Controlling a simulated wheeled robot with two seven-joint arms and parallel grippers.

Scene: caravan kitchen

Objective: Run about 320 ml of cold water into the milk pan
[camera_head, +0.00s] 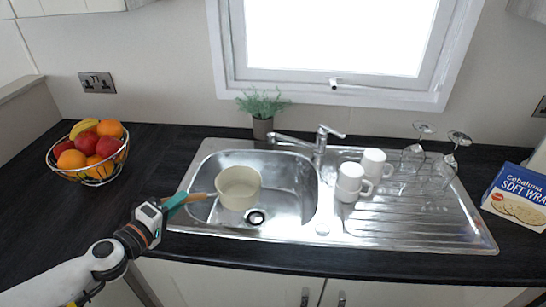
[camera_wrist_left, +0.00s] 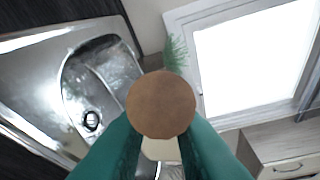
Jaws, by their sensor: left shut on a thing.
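The milk pan (camera_head: 239,187) is cream-coloured with a brown wooden handle (camera_head: 198,196) pointing left. It is in the left part of the sink basin (camera_head: 290,190), beside the drain. My left gripper (camera_head: 183,201) is shut on the handle at the basin's left edge. In the left wrist view the round brown handle end (camera_wrist_left: 161,104) sits between the green fingers and hides most of the pan (camera_wrist_left: 160,149). The tap (camera_head: 319,140) stands behind the basin, its spout reaching left over it, behind the pan. I see no water running. My right gripper is not in view.
White mugs (camera_head: 350,181) and upturned wine glasses (camera_head: 412,156) stand on the drainer at right. A fruit bowl (camera_head: 92,170) is at left, a potted plant (camera_head: 262,112) behind the sink, and a wraps box (camera_head: 518,198) far right. The left front worktop is clear.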

